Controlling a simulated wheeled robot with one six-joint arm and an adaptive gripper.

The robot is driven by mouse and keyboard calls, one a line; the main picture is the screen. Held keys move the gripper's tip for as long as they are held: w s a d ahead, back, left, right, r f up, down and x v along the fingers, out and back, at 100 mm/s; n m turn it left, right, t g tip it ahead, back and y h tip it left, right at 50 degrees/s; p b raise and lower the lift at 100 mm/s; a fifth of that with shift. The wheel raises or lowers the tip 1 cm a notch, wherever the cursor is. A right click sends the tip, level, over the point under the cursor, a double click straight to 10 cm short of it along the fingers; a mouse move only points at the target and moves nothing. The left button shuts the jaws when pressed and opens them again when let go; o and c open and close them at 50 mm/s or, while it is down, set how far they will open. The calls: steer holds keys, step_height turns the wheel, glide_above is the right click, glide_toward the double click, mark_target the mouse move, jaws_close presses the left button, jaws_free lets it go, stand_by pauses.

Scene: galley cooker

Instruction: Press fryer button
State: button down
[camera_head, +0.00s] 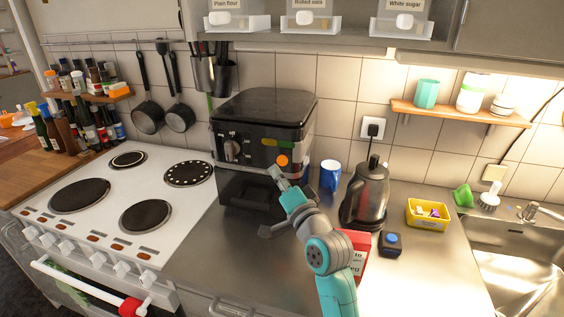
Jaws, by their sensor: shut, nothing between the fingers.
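The fryer (262,120) is a black box-shaped appliance on the steel counter, between the cooker and the kettle. Its front panel has a dial (232,148) at the left and small coloured marks. A round orange button (282,160) shows at the right of the panel. My gripper (275,171) is shut and empty, at the fryer's front just below and left of the orange button. I cannot tell whether its tip touches the panel. My arm reaches up from the lower right and covers part of the counter.
A blue mug (330,175), a dark kettle (366,193), a yellow tray (427,214) and a small dark box with a blue top (391,244) stand to the right. A red item (359,243) lies partly behind my arm. The white cooker (110,205) is left, the sink (510,262) right.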

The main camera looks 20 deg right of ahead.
steer(key=s+a, duration=0.2)
steer(key=shift+s, duration=0.35)
steer(key=shift+d, duration=0.1)
stand_by(0.6)
